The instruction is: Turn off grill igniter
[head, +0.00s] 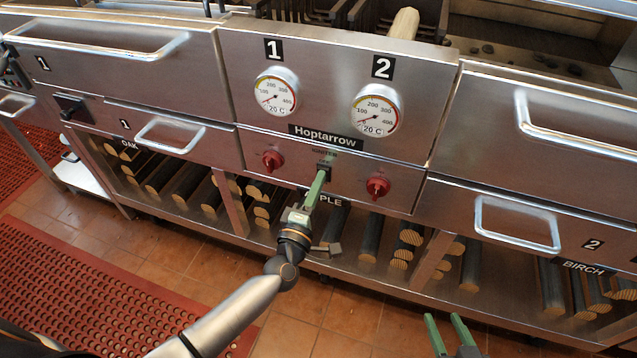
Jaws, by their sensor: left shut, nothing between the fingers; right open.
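The grill igniter switch (323,172) is a small dark switch under the "IGNITER" and "OFF" lettering, in the middle of the lower steel panel between two red knobs. My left gripper (325,165) is shut and empty, with its green fingertips at the switch and partly covering it. I cannot tell whether the fingertips touch it, nor which way the switch is set. My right gripper (449,325) is open and empty at the lower right, low in front of the grill and well away from the switch.
A red knob (273,160) is left of the switch and another red knob (377,187) is right of it. Two gauges (276,91) sit above. Metal handles (516,225) stick out at both sides. Logs lie on the shelf below; the tiled floor (330,322) in front is clear.

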